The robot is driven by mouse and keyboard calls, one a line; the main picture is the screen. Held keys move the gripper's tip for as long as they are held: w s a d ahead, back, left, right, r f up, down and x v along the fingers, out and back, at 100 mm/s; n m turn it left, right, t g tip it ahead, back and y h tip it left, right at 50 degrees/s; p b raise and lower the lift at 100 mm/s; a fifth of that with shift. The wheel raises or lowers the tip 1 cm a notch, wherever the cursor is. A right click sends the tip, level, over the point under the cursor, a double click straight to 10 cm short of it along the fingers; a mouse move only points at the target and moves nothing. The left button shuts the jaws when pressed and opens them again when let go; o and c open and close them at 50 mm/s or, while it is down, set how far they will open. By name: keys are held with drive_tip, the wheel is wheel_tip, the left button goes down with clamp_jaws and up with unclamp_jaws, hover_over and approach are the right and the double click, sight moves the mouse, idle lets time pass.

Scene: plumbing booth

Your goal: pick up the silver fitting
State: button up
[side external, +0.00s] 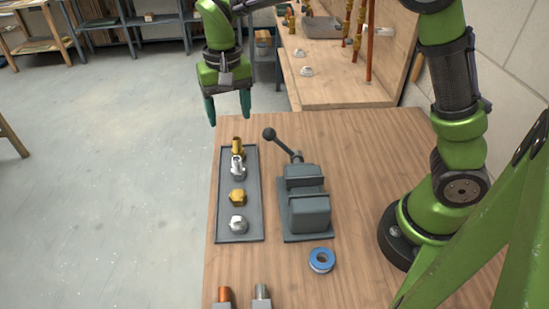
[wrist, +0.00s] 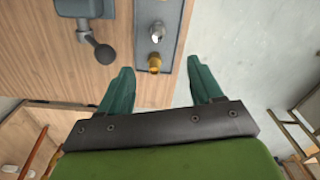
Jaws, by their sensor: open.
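A grey tray (side external: 253,205) holds a row of fittings on the wooden bench. A brass threaded fitting (side external: 238,146) stands at its far end. A silver threaded fitting (side external: 238,168) stands just nearer. A brass hex piece (side external: 237,197) and a silver hex piece (side external: 238,224) follow towards the near end. My gripper (side external: 228,117) is open and empty, above and beyond the far end of the tray. In the wrist view, the brass fitting (wrist: 154,64) shows between the fingertips (wrist: 160,66), and the silver threaded fitting (wrist: 157,33) lies farther off. The two hex pieces are out of that view.
A grey vise (side external: 305,205) with a ball-ended handle (side external: 270,134) stands right of the tray. A blue tape roll (side external: 321,260) lies nearer. A copper-ended piece (side external: 224,296) and a grey-ended piece (side external: 262,294) sit at the near edge. The bench's right middle is clear.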

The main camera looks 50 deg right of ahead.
sight(236, 159)
drive_tip(key=f, duration=1)
drive_tip(key=shift+s+d+f, duration=0.1)
drive_tip(key=shift+s+f, duration=0.1)
drive_tip(key=shift+f, duration=0.05)
drive_tip(key=shift+w+d+f, duration=0.1)
drive_tip(key=shift+w+f, duration=0.05)
drive_tip(key=shift+f, duration=3)
drive_tip(key=c, duration=1.2)
